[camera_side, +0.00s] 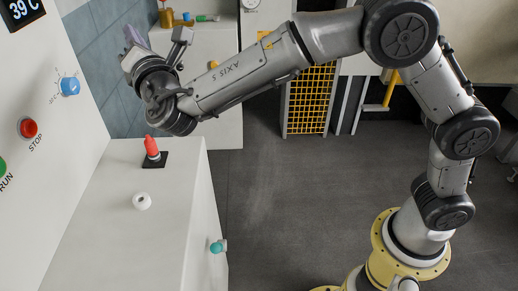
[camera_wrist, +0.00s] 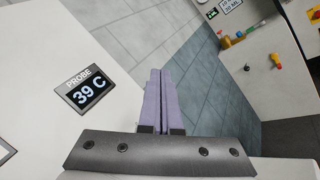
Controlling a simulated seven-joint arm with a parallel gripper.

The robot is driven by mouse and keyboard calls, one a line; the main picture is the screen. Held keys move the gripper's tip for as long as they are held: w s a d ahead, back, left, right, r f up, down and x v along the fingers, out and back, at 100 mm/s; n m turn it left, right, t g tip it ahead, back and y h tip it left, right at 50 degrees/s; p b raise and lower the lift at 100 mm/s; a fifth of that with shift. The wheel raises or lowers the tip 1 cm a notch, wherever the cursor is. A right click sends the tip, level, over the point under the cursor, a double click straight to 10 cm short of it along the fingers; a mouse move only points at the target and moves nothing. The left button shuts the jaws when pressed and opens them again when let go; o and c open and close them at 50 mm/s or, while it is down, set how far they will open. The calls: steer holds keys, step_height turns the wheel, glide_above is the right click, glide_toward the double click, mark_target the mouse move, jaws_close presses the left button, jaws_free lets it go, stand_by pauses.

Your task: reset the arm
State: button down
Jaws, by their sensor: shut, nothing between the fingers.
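My gripper (camera_side: 133,38) is raised at the upper left in the side view, above the white bench and close to the white panel. In the wrist view its two purple fingers (camera_wrist: 158,88) lie side by side, shut, with nothing between them. The arm reaches across from the right, bent at the elbow.
The white panel holds a 39 C display (camera_wrist: 86,94), a blue knob (camera_side: 70,86), a red stop button (camera_side: 28,128) and a green button (camera_side: 2,167). The bench (camera_side: 165,215) bears a red-orange object (camera_side: 151,146) and a white ring (camera_side: 142,201). Open floor (camera_side: 300,190) lies right.

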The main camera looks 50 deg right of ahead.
steer(key=s+d+r+m+g+h, duration=0.1)
steer(key=d+r+m+h, duration=0.1)
steer(key=d, duration=0.4)
steer(key=s+d+r+m+g+h, duration=0.1)
steer(key=d+r+m+g+h, duration=0.15)
steer(key=d, duration=0.35)
steer(key=s+d+m+g+h, duration=0.1)
steer(key=s+d+m+g, duration=0.25)
steer(key=s+d, duration=0.45)
steer(key=s+d+m+g, duration=0.3)
steer(key=s+d+m, duration=0.25)
steer(key=d, duration=0.55)
steer(key=s+d+f+m+g+y, duration=0.1)
steer(key=s+f+m+g+y, duration=0.15)
steer(key=s+f, duration=0.45)
steer(key=s+d+f+m+g+y, duration=0.1)
steer(key=s+d+f+m+y, duration=0.15)
steer(key=s, duration=0.75)
steer(key=s+a+f+m+y, duration=0.4)
steer(key=s+a+f+y, duration=0.2)
steer(key=a+f, duration=0.4)
steer(key=shift+s+a+m, duration=0.35)
steer(key=shift+s+a, duration=0.2)
steer(key=shift+a, duration=0.2)
steer(key=shift+g, duration=0.25)
